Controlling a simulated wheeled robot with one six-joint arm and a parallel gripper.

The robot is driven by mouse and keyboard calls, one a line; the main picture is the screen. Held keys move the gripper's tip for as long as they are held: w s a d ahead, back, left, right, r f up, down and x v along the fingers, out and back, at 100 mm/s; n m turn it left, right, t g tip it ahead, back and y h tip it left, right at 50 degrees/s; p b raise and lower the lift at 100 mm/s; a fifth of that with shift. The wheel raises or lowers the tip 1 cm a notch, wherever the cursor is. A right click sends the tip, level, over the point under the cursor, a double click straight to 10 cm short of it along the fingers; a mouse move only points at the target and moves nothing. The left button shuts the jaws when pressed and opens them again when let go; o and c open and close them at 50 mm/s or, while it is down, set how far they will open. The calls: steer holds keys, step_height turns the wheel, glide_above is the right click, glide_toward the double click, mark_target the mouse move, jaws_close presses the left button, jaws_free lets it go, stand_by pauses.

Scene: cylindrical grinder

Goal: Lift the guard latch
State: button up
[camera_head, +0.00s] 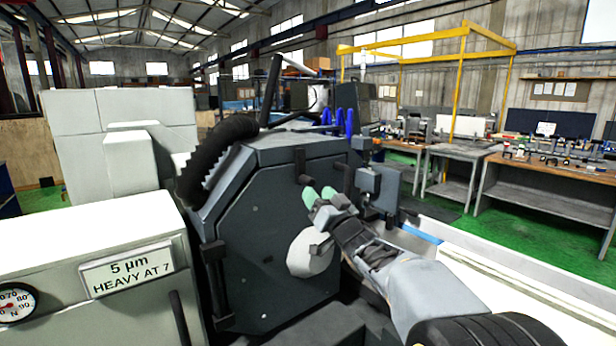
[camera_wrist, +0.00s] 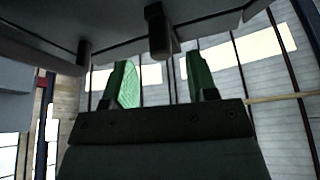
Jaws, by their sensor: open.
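The dark grey guard housing (camera_head: 265,225) stands in the middle of the head view, with a white wheel-like part (camera_head: 310,252) low on its face. A short dark lever (camera_head: 302,166), apparently the guard latch, sticks out near its upper right. My gripper (camera_head: 320,197) is just below and right of it, its green fingertips apart and nothing between them in that view. In the wrist view my gripper (camera_wrist: 163,72) is open, with a dark bar (camera_wrist: 159,32) beyond and between the fingertips. I cannot tell whether they touch.
A second dark peg (camera_wrist: 84,52) is left of the bar in the wrist view. A grey block with a rod (camera_head: 368,180) stands close right of my gripper. A black ribbed hose (camera_head: 215,155) runs along the guard's left. Workbenches (camera_head: 545,185) are at right.

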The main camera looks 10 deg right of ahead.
mark_target(308, 182)
steer(key=shift+p+x, duration=0.9)
steer(key=shift+x, duration=2)
jaws_close()
